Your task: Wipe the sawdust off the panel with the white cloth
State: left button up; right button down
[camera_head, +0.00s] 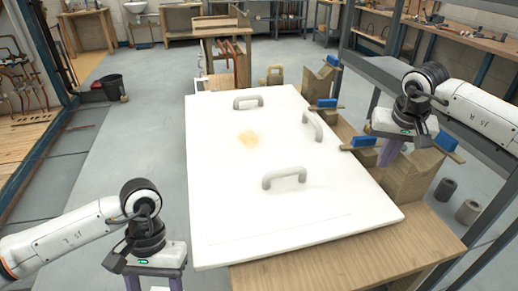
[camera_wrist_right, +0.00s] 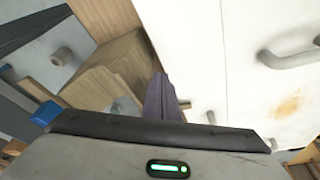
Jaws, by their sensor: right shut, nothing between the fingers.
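The white panel (camera_head: 225,200) lies on a wooden bench and carries three grey handles. A tan sawdust patch (camera_head: 249,138) is near its middle; it also shows in the right wrist view (camera_wrist_right: 287,105). My right gripper (camera_head: 388,153) is shut and empty, above the wooden blocks beyond the panel's right edge. Its purple finger (camera_wrist_right: 160,105) shows beside the panel. My left gripper (camera_head: 155,284) is at the bottom left, off the panel, with its fingers apart; the tips are cut off by the frame. A small white bit shows between them. I cannot tell whether it is the white cloth.
The handles (camera_head: 284,178), (camera_head: 312,126) and (camera_head: 248,101) stand up from the panel around the sawdust. Wooden blocks with blue-ended clamps (camera_head: 363,141) line the right edge. Bare bench (camera_head: 340,262) shows in front.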

pick_arm(q)
jog(key=shift+r, duration=0.45)
pick_arm(e)
jog(key=shift+r, duration=0.45)
